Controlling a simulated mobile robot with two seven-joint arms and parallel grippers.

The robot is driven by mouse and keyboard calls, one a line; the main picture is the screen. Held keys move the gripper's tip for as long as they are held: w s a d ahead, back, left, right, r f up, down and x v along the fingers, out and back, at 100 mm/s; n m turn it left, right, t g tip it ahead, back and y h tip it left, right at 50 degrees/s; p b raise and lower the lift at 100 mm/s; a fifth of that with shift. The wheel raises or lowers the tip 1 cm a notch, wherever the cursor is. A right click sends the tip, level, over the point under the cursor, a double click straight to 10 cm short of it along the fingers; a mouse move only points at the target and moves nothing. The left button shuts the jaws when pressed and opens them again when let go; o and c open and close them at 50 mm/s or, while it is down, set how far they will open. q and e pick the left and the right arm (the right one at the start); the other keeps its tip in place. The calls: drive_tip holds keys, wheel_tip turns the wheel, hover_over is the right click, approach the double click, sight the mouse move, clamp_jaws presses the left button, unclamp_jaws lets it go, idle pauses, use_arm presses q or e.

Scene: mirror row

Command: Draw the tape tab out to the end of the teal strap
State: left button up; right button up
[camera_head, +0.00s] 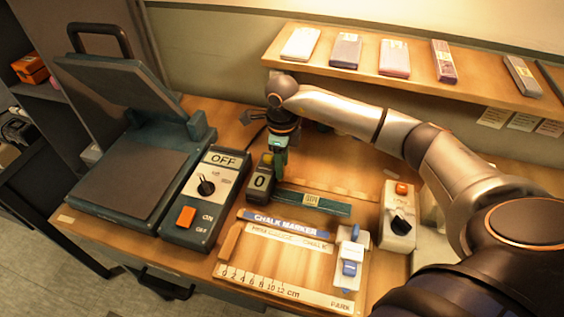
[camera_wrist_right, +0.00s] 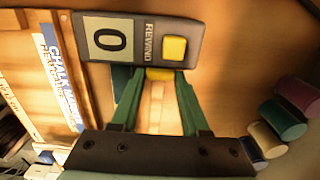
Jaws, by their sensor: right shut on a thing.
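The tape housing (camera_head: 259,184) has a counter reading 0. In the right wrist view the housing (camera_wrist_right: 138,38) shows the word REWIND and a yellow button (camera_wrist_right: 174,48). The yellow tape tab (camera_wrist_right: 160,74) is at the housing's edge, between the green fingertips of my right gripper (camera_wrist_right: 162,77). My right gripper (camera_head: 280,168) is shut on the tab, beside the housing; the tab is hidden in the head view. The teal strap (camera_head: 335,207) lies flat on the table to the right of the housing, with a small yellowish label on it. My left gripper is not in view.
A white switch box (camera_head: 397,228) stands right of the strap. A control box (camera_head: 205,200) is on the left. A shelf (camera_head: 400,82) overhangs the back.

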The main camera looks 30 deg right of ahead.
clamp_jaws()
idle(0.8)
